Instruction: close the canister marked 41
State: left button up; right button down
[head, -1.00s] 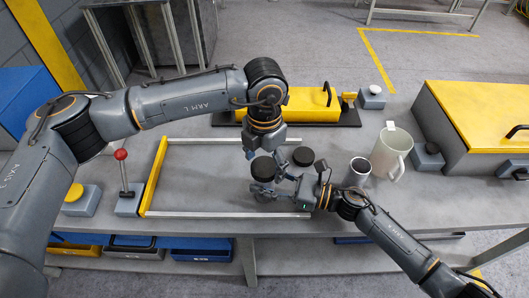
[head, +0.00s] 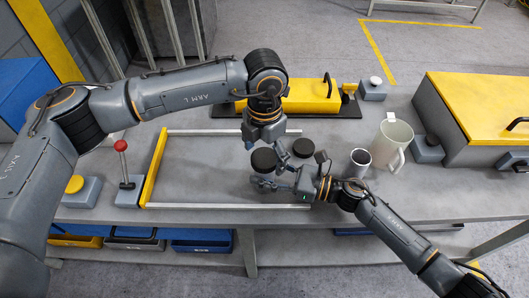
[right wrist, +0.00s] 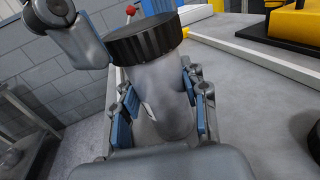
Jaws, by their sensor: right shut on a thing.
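A grey canister (right wrist: 165,95) with a ribbed black lid (right wrist: 145,38) on top fills the middle of the right wrist view. The lid also shows in the head view (head: 264,160). No number is readable, and I cannot tell whether the lid is fully seated. My right gripper (head: 283,184) is shut around the canister's body, with blue-padded fingers on both sides. My left gripper (head: 263,143) hangs just above and behind the lid, fingers apart and empty. One of its fingers shows at the upper left of the right wrist view.
A second black lid (head: 304,147) stands close by at the right. A dark-mouthed grey cup (head: 360,157) and a white mug (head: 391,142) stand further right. A red-knobbed lever (head: 121,146) is at left. A yellow-covered case (head: 310,96) lies behind. The framed table area (head: 200,170) is clear.

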pick_arm(q)
notch_tip(320, 180, up, 12)
dwell(0.7)
pick_arm(e)
jog(key=c, duration=0.6)
grip_release()
jog(key=shift+c, duration=0.2)
jog(key=v, duration=1.2)
